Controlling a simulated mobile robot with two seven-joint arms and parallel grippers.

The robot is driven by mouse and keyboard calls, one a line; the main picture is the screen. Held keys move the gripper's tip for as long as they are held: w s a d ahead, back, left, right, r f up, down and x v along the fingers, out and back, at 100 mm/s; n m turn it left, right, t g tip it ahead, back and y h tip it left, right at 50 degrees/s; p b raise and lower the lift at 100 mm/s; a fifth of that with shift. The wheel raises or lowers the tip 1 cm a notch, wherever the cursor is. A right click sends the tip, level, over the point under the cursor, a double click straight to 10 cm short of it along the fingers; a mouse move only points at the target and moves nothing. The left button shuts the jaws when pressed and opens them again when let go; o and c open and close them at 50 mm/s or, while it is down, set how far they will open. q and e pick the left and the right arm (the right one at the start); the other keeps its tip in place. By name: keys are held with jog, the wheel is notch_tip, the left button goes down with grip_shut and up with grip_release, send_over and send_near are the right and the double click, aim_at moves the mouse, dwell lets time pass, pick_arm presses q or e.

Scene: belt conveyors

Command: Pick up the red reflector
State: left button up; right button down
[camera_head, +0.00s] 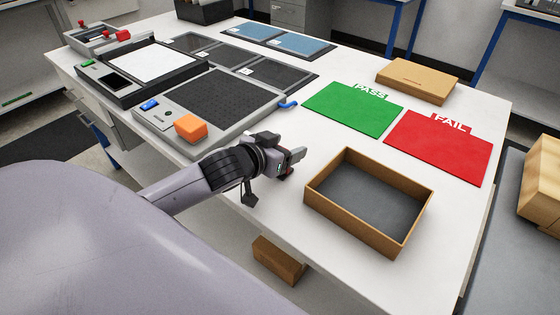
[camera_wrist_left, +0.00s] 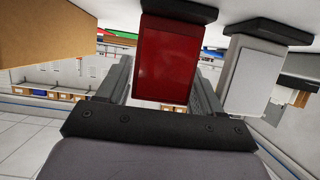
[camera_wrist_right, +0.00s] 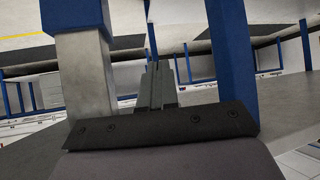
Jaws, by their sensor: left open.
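The red reflector (camera_wrist_left: 166,60) is a flat red block with a black base. In the left wrist view it stands between the fingers of my left gripper (camera_head: 289,163), which is open around it; I cannot tell whether either finger touches it. A little red (camera_head: 288,174) shows at the gripper tip in the head view, mostly hidden by the gripper. A pale grey block (camera_wrist_left: 257,75) with a black base is beside the reflector in the left wrist view. My right gripper (camera_wrist_right: 157,78) shows in its wrist view with its fingers together and nothing visible between them.
An open brown tray (camera_head: 327,206) is right of my left gripper on the white table. A green PASS mat (camera_head: 352,110) and a red FAIL mat (camera_head: 438,147) lie behind it. An orange block (camera_head: 190,128) sits on the test device to the left. Blue table legs (camera_wrist_right: 232,60) are near my right gripper.

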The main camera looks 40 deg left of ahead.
pick_arm(q)
jog(key=c, duration=0.7)
jog(key=shift+c, duration=0.2)
jog(key=shift+r, duration=0.15)
